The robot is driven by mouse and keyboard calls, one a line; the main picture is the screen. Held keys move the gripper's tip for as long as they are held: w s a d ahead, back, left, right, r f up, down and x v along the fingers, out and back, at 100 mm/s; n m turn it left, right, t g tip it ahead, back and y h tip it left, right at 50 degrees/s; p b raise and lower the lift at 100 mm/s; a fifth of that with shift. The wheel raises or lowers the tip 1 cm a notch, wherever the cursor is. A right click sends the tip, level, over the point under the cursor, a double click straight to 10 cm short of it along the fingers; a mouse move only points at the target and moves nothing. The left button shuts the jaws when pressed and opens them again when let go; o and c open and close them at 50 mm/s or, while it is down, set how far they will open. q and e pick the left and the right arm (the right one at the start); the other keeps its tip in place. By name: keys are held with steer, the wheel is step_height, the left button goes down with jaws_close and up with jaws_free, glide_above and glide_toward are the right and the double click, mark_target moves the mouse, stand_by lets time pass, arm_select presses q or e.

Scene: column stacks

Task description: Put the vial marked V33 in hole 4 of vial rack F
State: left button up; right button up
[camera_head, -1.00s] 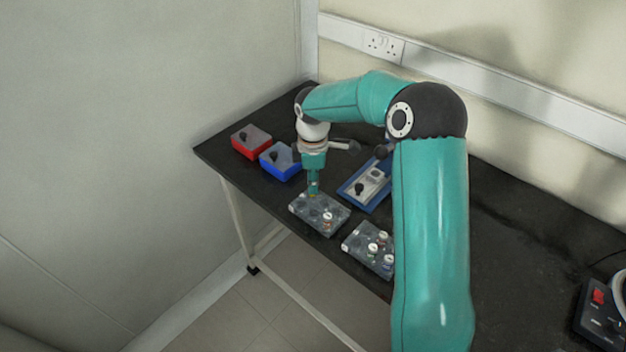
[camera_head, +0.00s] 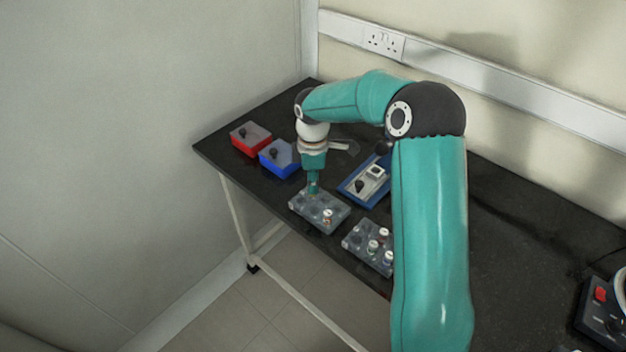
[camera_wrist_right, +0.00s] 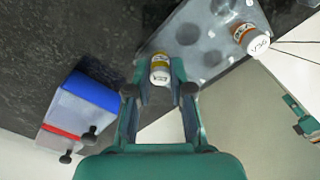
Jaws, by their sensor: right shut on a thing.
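My right gripper (camera_head: 313,190) is at the far left corner of a grey vial rack (camera_head: 332,222) in the head view. In the right wrist view, my right gripper (camera_wrist_right: 160,74) is shut on a vial (camera_wrist_right: 159,68) with a white cap and an orange-yellow label, whose mark I cannot read. The held vial is at the edge of the rack (camera_wrist_right: 213,52); I cannot tell how deep it sits in a hole. Another white-capped vial (camera_wrist_right: 250,38) with an orange label stands in the same rack. Rack letters and hole numbers are not readable. My left gripper is not in view.
A second grey rack (camera_head: 350,240) with several vials stands nearer my right arm. A blue tray (camera_head: 348,192) with a grey device lies behind. A red box (camera_head: 250,148) and a blue box (camera_head: 279,168) stand left. The table's front edge is close to the racks.

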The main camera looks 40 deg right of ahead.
steer(key=o, duration=0.9)
steer(key=o, duration=0.3)
steer(key=shift+r+p, duration=2.4)
steer(key=shift+r, duration=0.6)
